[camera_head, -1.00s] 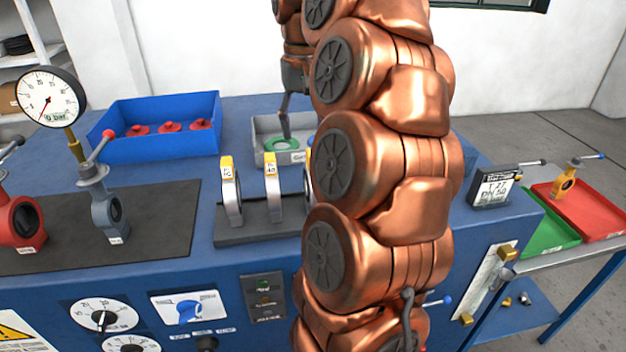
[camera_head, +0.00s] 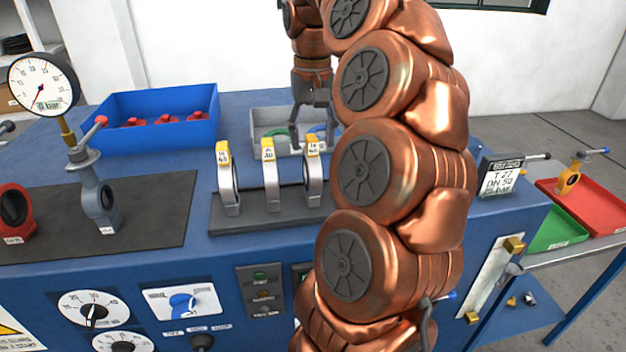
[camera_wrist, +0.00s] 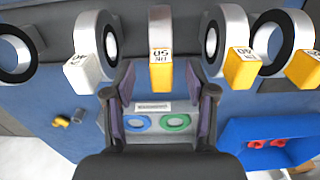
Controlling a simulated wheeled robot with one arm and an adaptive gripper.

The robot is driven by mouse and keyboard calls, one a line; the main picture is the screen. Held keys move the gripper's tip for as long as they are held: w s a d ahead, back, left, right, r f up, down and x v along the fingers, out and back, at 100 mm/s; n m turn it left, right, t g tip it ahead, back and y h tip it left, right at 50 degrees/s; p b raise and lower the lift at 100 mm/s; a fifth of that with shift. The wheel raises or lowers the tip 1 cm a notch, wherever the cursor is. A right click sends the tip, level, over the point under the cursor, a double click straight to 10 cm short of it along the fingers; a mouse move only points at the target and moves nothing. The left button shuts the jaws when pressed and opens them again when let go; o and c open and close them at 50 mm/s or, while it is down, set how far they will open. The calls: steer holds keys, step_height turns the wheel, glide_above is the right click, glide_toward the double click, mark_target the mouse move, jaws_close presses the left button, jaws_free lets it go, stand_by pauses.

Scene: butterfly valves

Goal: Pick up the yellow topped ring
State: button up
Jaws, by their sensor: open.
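Three upright grey rings with yellow tops show in the head view: the left one (camera_head: 228,185), the middle one (camera_head: 269,180) and the right one (camera_head: 313,175). In the wrist view, a yellow topped ring marked 50 (camera_wrist: 160,75) is seen edge-on, lined up between the fingers. Two more yellow topped rings, the nearer (camera_wrist: 242,68) and the outer (camera_wrist: 304,68), are to its right. My gripper (camera_wrist: 165,100) is open and empty; it also shows in the head view (camera_head: 312,130), beyond the rings by the grey tray. The exact gap to the ring is unclear.
White-topped rings (camera_wrist: 85,72) stand left of the fingers in the wrist view. The grey tray (camera_head: 262,122) holds blue and green rings. A blue bin (camera_head: 155,140) with red parts is at back left. My arm hides the rack's right part.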

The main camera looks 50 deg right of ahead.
steer(key=shift+f, duration=0.75)
jaws_close()
